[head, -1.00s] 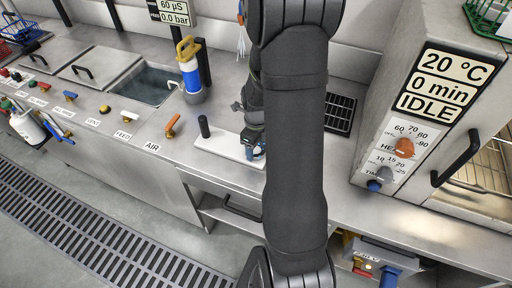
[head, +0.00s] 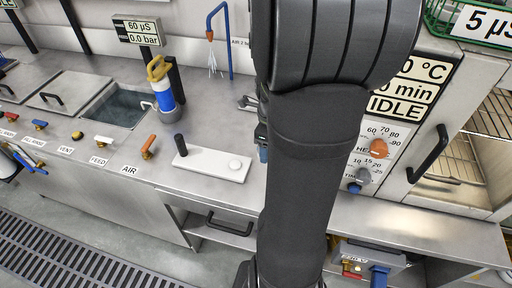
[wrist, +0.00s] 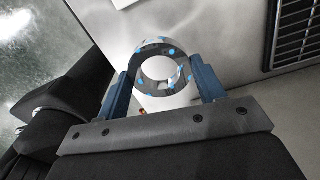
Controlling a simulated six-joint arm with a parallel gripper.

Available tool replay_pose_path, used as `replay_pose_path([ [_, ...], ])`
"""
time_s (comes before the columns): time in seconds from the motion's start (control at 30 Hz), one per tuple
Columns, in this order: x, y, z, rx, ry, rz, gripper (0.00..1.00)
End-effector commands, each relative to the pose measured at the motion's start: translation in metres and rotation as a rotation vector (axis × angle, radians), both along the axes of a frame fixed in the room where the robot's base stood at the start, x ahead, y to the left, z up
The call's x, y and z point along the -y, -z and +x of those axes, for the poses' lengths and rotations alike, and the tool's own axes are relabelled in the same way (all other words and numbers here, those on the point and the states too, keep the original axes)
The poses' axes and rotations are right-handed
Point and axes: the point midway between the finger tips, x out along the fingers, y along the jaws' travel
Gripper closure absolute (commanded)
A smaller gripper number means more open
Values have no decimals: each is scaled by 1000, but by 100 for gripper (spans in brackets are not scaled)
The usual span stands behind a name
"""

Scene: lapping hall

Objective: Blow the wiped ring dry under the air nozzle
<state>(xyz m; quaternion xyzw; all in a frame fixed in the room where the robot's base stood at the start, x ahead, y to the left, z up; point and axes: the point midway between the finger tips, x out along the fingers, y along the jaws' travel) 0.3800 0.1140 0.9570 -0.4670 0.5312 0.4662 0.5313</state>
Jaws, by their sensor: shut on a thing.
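The ring (wrist: 158,45) is grey with several bright blue spots. In the wrist view it sits between the blue fingers of my gripper (wrist: 162,82), which is shut on it. In the head view my arm hides the ring and most of my gripper; only a bit of it (head: 262,150) shows at the arm's left edge. The air nozzle (head: 210,36) is an orange tip on a bent blue pipe at the back, with thin pale streaks hanging below it. My gripper is in front of and to the right of it. The orange AIR lever (head: 148,146) is at the bench's front.
A white board (head: 205,163) with a dark post and a round white pad lies on the bench left of my gripper. A blue and yellow bottle (head: 163,88) stands beside the basin (head: 115,105). The oven-like cabinet (head: 400,160) reading IDLE bounds the right.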

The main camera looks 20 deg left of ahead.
Motion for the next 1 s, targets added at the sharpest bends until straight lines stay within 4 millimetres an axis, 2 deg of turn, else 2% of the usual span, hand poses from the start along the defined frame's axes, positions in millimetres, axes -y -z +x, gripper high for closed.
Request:
replay_pose_path([
  [0.13,-6,-5,11,15,-79,-20,70],
  [0.27,-35,-8,35,59,-274,-67,70],
  [0.37,-73,-12,59,122,-501,-114,70],
  [0.5,-135,-19,90,249,-848,-161,70],
  [0.7,-220,-31,115,439,-1256,-164,70],
  [0.8,-250,-35,120,506,-1384,-151,70],
  [0.9,-271,-39,121,554,-1470,-138,70],
  [1.0,-283,-40,122,581,-1520,-129,70],
])
